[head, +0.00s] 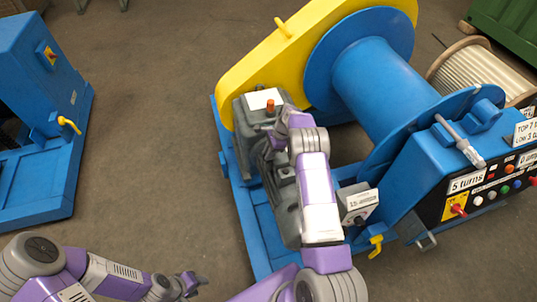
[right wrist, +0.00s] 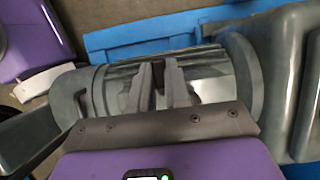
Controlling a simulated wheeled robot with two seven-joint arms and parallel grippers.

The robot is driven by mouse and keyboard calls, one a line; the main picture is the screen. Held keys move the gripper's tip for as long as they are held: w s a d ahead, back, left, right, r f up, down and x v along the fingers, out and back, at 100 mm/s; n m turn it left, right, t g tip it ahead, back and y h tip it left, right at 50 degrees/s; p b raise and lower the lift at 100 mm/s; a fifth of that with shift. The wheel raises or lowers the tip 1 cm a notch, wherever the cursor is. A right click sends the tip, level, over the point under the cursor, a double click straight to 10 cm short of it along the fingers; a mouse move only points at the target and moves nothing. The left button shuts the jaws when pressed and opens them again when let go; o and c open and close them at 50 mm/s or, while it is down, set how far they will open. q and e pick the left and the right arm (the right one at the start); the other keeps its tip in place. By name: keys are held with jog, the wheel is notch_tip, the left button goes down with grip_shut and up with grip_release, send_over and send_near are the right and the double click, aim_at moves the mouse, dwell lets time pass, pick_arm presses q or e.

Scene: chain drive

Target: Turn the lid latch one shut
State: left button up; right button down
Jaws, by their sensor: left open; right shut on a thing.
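I cannot surely tell which part is lid latch one. A yellow handle (head: 284,28) stands up on the edge of the yellow chain guard (head: 255,70). My right gripper (right wrist: 160,75) is low over the grey ribbed motor (right wrist: 108,92), its two fingers close together on a small dark part between them that is mostly hidden. In the head view my right arm covers much of the motor and hides these fingertips. My left gripper (head: 195,283) is open and empty, low at the left above the floor.
The blue drum (head: 375,75) and the control box (head: 490,185) with its buttons stand to the right. A small grey box (head: 357,205) and a yellow lever (head: 376,245) are near my right arm. A blue cabinet (head: 35,100) is at left; bare floor (head: 150,150) lies between.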

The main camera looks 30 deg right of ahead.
aim_at(275, 157)
dwell(0.5)
jog(key=c, duration=1.4)
grip_release()
jog(key=shift+o, duration=0.2)
jog(key=p+v, duration=0.2)
jog(key=v, duration=0.5)
jog(key=shift+r, duration=0.25)
jog(key=shift+d, duration=0.1)
